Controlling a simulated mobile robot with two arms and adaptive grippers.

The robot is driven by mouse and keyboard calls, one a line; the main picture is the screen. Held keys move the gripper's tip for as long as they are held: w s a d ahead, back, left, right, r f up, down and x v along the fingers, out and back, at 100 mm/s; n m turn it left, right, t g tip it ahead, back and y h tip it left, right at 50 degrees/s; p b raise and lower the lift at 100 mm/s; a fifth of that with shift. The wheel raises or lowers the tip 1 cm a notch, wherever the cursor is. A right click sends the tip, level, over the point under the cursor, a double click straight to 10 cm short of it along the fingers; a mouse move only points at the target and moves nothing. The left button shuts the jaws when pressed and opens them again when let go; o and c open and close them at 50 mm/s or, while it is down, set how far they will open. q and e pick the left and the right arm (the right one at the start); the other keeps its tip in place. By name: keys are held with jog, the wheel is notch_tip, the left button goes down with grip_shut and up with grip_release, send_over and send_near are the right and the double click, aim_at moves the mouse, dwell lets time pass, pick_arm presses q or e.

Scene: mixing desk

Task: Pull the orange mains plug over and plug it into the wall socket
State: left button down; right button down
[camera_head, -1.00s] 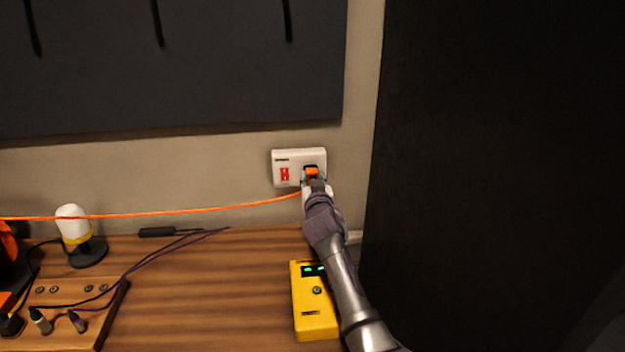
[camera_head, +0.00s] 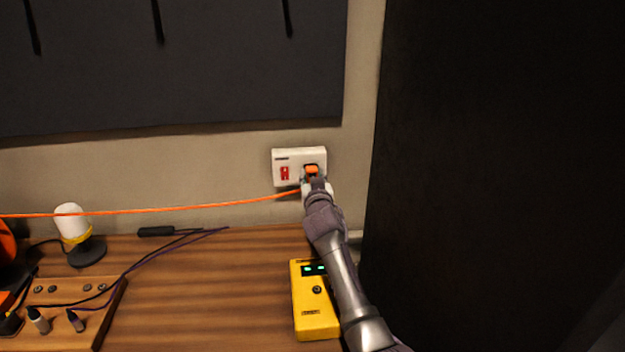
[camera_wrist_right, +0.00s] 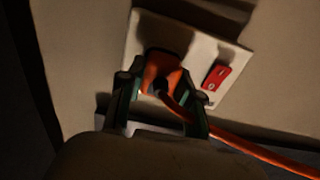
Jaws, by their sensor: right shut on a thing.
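The orange mains plug (camera_head: 312,170) is at the right half of the white wall socket (camera_head: 287,154), which has a red switch on its left half. My right gripper (camera_head: 313,181) is shut on the plug. In the right wrist view the plug (camera_wrist_right: 160,72) sits between the two fingers, up against the socket plate (camera_wrist_right: 143,32); its pins are hidden, so I cannot tell how deep it sits. The orange cable (camera_head: 190,207) runs taut from the plug to the left edge. My left gripper is not in view.
A yellow tester (camera_head: 314,318) with green lights lies on the wooden desk (camera_head: 220,290) beside my right forearm. A white-topped microphone (camera_head: 72,222) and a wooden cable box (camera_head: 100,325) stand at the left. A dark panel (camera_head: 480,150) rises close on the right.

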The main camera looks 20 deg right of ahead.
jog(key=shift+w+d, duration=0.1)
jog(key=shift+w, duration=0.15)
jog(key=c, duration=0.7)
grip_release()
jog(key=shift+s, duration=0.1)
jog(key=v, duration=1.2)
